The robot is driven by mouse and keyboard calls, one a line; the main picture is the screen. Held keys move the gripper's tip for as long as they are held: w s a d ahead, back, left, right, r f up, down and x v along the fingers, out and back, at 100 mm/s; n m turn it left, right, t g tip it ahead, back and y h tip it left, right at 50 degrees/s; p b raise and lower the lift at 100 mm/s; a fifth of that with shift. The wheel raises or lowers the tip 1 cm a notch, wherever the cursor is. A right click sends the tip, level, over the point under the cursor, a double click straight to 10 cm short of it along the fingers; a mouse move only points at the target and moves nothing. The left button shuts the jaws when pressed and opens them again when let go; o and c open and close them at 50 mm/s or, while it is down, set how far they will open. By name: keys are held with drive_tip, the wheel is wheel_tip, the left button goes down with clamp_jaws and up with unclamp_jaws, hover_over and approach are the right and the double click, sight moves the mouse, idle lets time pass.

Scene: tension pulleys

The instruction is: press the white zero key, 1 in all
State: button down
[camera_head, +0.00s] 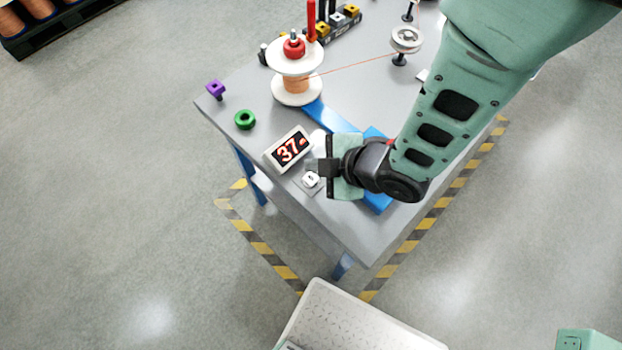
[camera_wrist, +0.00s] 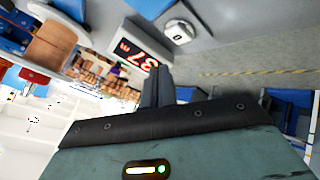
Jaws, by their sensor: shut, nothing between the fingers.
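The white zero key (camera_head: 311,179) sits on a small grey base near the front left edge of the table. It also shows in the wrist view (camera_wrist: 179,34), with a dark 0 on its top. My gripper (camera_head: 322,168) is shut and empty, just beside and above the key in the head view. The display (camera_head: 289,149) stands just behind the key and reads 37 with a smaller mark.
A spool with copper wire (camera_head: 296,84) stands behind the display, its wire running to a pulley (camera_head: 405,40). A blue rail (camera_head: 331,116) crosses the table (camera_head: 350,226).

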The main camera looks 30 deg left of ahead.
sight(316, 180)
drive_tip(key=shift+f+b, duration=0.75)
drive_tip(key=shift+f, duration=0.55)
drive_tip(key=shift+f, duration=0.15)
idle(0.9)
drive_tip(key=shift+f+b, duration=0.25)
drive_tip(key=shift+b, duration=0.25)
